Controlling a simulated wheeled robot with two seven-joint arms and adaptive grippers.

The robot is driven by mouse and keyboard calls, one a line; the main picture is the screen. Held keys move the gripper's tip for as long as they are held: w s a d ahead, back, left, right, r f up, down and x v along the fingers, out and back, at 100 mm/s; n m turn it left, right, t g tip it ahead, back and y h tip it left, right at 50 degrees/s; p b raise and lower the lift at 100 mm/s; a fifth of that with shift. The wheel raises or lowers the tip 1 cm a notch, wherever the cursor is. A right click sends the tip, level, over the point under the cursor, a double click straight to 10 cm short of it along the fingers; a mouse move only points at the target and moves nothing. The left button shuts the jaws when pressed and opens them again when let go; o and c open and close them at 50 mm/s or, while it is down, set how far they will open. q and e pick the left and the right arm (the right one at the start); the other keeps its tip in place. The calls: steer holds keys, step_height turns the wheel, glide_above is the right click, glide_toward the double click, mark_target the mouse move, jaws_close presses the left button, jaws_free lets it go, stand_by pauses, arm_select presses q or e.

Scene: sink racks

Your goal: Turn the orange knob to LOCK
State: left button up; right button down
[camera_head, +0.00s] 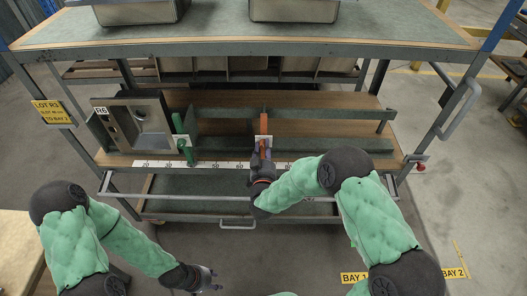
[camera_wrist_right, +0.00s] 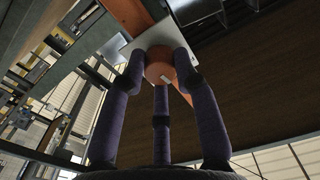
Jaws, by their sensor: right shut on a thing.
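The orange knob (camera_head: 263,146) sits on a white plate at the middle of the rack's shelf. In the right wrist view the round orange end of the knob (camera_wrist_right: 160,64) is between the dark fingers, against the white plate (camera_wrist_right: 190,38). My right gripper (camera_head: 262,168) is shut on the knob, coming from the front. No LOCK marking is readable in either view. My left gripper (camera_head: 208,278) is empty and appears open, low in front of the rack and away from the knob.
A green handle (camera_head: 184,145) stands left of the knob, beside a steel sink (camera_head: 138,122). A numbered white strip (camera_head: 205,165) runs along the shelf's front edge. A front rail (camera_head: 160,197) crosses below. Sinks stand on the upper shelf (camera_head: 220,32).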

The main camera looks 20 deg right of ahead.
steer(key=m, duration=0.2)
steer(key=m+b, duration=0.1)
steer(key=m, duration=0.1)
steer(key=m+b, duration=0.1)
steer(key=shift+w+d+r+m, duration=0.1)
steer(key=shift+d+r+m, duration=0.05)
steer(key=shift+r+m, duration=0.2)
steer(key=shift+m+b, duration=0.35)
steer(key=shift+m, duration=2.4)
steer(key=c, duration=0.9)
jaws_free()
steer(key=shift+c, duration=0.2)
steer(key=shift+f, duration=0.15)
